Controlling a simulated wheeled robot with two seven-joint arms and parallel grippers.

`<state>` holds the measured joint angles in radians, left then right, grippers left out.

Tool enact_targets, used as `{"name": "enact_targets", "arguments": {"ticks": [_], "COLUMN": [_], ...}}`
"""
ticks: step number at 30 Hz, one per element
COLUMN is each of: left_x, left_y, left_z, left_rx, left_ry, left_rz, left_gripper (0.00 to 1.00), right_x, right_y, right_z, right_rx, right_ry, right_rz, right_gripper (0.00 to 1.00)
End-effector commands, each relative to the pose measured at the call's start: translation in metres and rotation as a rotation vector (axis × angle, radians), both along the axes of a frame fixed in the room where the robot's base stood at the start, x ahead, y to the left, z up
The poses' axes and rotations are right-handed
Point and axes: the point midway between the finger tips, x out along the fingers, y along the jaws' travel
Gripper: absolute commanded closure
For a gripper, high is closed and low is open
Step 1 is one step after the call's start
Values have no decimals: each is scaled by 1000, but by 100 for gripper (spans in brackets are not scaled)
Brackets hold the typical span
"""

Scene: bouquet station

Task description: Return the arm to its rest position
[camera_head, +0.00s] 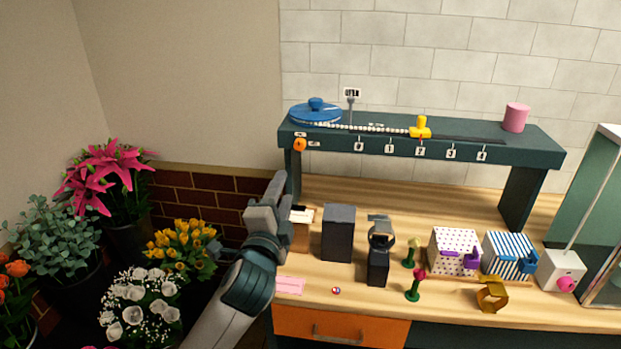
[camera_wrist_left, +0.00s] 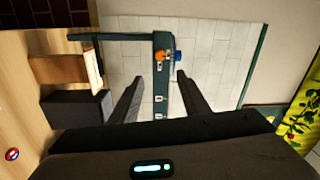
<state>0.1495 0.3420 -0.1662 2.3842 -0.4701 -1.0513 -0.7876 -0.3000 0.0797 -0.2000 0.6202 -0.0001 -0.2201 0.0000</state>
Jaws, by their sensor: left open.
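My left arm comes in from the lower left in the head view. Its gripper (camera_head: 270,198) is raised at the left end of the wooden workbench (camera_head: 455,303), pointing up. In the left wrist view the two dark fingers of the gripper (camera_wrist_left: 158,82) stand apart with nothing between them. Beyond them are the dark green shelf (camera_wrist_left: 161,75) and its orange knob (camera_wrist_left: 160,56). My right gripper is in neither view.
A small box (camera_head: 300,232) and a dark block (camera_head: 338,233) stand just right of my left gripper. Several potted flowers, such as pink lilies (camera_head: 104,178), stand left of my arm. The raised shelf (camera_head: 430,137) spans the back of the bench.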

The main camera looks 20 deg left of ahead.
Motion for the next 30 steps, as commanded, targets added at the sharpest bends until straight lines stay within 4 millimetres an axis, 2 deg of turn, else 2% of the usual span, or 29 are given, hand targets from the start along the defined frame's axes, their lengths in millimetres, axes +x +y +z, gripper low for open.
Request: {"name": "enact_targets", "arguments": {"ticks": [7, 11, 14, 17, 20, 24, 27, 30], "left_x": [-1, -7, -18, -37, -65, -118, -162, -205], "left_y": [0, -3, -6, -13, -22, -38, -51, -63], "left_z": [-5, -28, -62, -107, -158, -229, -273, -306], "left_rx": [-13, -72, -159, -282, -428, -642, -786, -908], "left_ry": [9, 54, 118, 208, 316, 480, 593, 691], "left_rz": [-1, -5, -4, 3, 25, 89, 152, 222], "left_gripper": [58, 58, 58, 58, 58, 58, 58, 58], "right_x": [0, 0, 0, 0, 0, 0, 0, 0], "right_y": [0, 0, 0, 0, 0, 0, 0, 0], "right_z": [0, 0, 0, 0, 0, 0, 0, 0], "right_rx": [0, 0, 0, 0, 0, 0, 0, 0], "right_ry": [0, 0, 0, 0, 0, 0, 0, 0], "right_rz": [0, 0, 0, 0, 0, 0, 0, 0], "right_gripper": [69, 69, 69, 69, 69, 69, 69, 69]}}
